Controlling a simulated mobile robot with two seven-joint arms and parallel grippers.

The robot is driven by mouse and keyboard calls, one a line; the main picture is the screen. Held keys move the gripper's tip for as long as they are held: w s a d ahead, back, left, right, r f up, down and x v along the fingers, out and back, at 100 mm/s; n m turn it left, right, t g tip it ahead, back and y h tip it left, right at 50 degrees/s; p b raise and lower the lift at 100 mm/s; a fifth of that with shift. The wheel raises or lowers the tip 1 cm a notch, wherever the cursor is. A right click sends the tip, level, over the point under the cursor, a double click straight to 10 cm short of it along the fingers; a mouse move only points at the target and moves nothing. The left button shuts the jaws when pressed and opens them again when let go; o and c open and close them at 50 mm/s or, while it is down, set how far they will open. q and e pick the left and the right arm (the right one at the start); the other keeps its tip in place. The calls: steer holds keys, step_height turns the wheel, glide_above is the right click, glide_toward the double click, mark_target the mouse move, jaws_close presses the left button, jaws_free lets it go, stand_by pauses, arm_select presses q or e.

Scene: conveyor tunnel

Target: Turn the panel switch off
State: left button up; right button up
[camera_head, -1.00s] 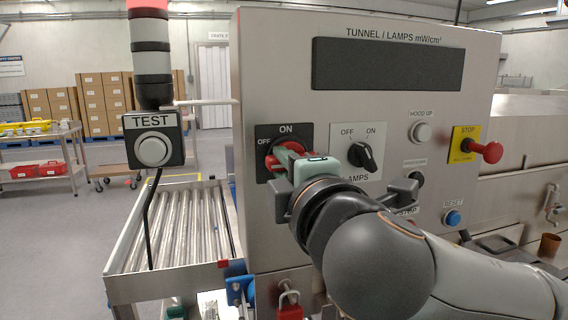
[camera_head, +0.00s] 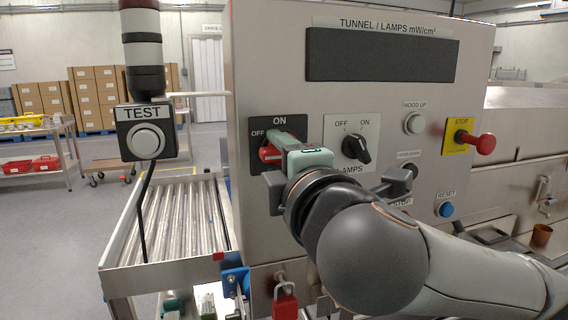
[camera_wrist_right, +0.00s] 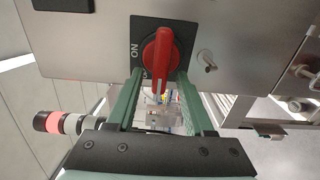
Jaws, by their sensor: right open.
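The panel switch is a red handle (camera_head: 268,154) on a black plate marked ON and OFF, at the left of the steel control panel. In the right wrist view the red handle (camera_wrist_right: 160,58) lies across the ON direction, with one end toward the OFF side. My right gripper (camera_head: 282,152) is at the switch and hides part of it in the head view. In the right wrist view its green fingers (camera_wrist_right: 158,88) stand apart, one on each side of the handle's near end. I cannot tell whether they touch it. My left gripper is not in view.
The black lamps knob (camera_head: 355,147) is just right of my right gripper. The red stop button (camera_head: 484,143) and blue reset button (camera_head: 446,210) are farther right. A test button box (camera_head: 146,133) stands left, above a roller conveyor (camera_head: 180,220). A red padlock (camera_head: 285,303) hangs below.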

steer(key=b+v, duration=0.2)
steer(key=v, duration=1)
steer(key=shift+s, duration=0.2)
